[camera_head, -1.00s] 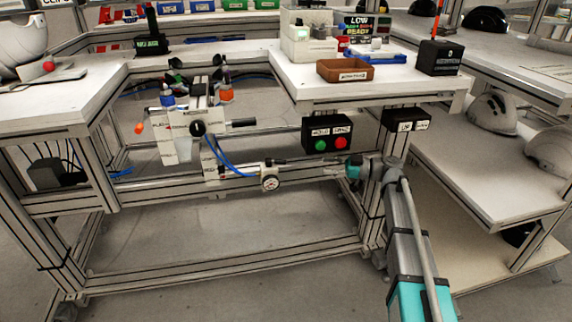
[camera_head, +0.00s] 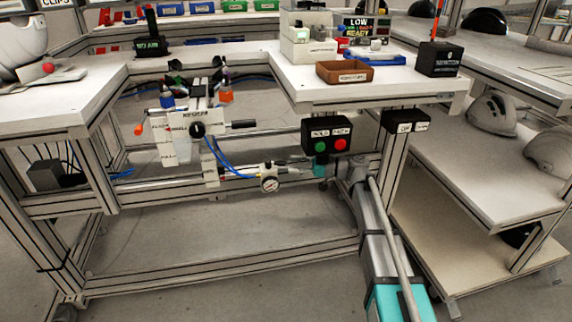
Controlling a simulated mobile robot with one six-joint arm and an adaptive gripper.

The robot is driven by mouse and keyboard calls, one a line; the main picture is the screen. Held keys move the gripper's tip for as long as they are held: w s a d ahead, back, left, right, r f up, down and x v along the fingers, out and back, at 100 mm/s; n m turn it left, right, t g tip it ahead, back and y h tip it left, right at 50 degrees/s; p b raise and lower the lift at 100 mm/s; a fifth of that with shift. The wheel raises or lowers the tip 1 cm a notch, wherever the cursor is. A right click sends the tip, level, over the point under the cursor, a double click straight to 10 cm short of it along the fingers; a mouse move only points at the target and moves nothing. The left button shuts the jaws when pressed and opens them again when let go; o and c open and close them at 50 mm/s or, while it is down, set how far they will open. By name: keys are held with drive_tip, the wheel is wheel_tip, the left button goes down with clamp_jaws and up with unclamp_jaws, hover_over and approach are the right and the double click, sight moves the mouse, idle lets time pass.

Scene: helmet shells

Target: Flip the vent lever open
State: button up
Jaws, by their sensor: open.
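A white fixture with blue hoses (camera_head: 185,127) hangs at the front of the bench recess. An orange-tipped lever (camera_head: 139,130) sticks out at its left, and a black handle (camera_head: 243,124) sticks out at its right. I cannot tell which of these is the vent lever. My gripper (camera_head: 285,170) points left, just right of and slightly above the gauge. It is open and small in view; its fingertips are hard to separate from the fittings behind.
A black box with a green and a red button (camera_head: 328,140) hangs just above my gripper. The bench (camera_head: 300,82) overhangs it, with a brown tray (camera_head: 345,71) on top. A frame rail runs behind the gauge. The space below the rail is clear.

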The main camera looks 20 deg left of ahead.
sight(283, 163)
drive_tip(key=shift+s+a, duration=0.2)
drive_tip(key=shift+a, duration=0.75)
drive_tip(key=shift+s+a, duration=0.2)
drive_tip(key=shift+a, duration=0.75)
drive_tip(key=shift+c, duration=0.2)
clamp_jaws()
